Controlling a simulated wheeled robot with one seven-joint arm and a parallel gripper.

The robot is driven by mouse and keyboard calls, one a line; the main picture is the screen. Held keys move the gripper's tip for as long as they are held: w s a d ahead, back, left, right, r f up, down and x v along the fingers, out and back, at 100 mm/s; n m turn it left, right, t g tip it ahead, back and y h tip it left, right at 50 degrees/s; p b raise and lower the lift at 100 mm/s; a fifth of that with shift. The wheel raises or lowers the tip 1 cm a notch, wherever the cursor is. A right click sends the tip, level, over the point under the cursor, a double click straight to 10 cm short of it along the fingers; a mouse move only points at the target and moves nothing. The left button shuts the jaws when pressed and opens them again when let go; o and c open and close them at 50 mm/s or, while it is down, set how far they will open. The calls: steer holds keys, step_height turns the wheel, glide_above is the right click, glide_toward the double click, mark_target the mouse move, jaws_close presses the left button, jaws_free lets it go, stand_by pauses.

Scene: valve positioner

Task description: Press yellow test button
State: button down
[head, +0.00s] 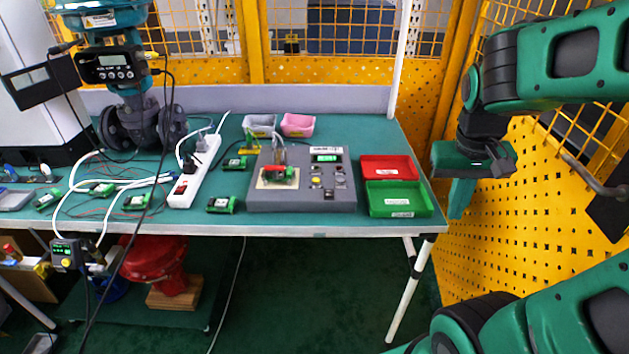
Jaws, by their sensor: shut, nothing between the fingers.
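The yellow test button (316,181) is small and sits on the sloped face of a grey test box (300,205) in the middle of the table. The box also has a small green display (326,158), several dark buttons or knobs, and a green circuit board (279,175) with a red part on its left side. My gripper (458,212) hangs at the right, beyond the table's right edge, with its fingers pointing down. It is shut and empty, well apart from the box and the button.
Red (388,158) and green (412,185) trays stand right of the box, on the gripper's side. Left of it lie a white power strip (196,172), cables and several small green boards. A valve with a positioner (113,65) stands at the back left. Yellow mesh fencing encloses the area.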

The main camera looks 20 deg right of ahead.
steer(key=w+a+n+t+h, duration=0.1)
steer(key=w+a+n+h, duration=0.1)
steer(key=w, duration=0.8)
steer(key=n+t+h, duration=0.2)
steer(key=n+t, duration=0.3)
steer(key=t, duration=0.1)
glide_above(316, 181)
steer(key=shift+s+a+r, duration=0.15)
steer(key=shift+a+r, duration=0.15)
steer(key=shift+r, duration=0.1)
steer(key=shift+f, duration=4.4)
steer(key=shift+s+f, duration=0.1)
steer(key=shift+f, duration=0.65)
steer(key=shift+r, duration=0.85)
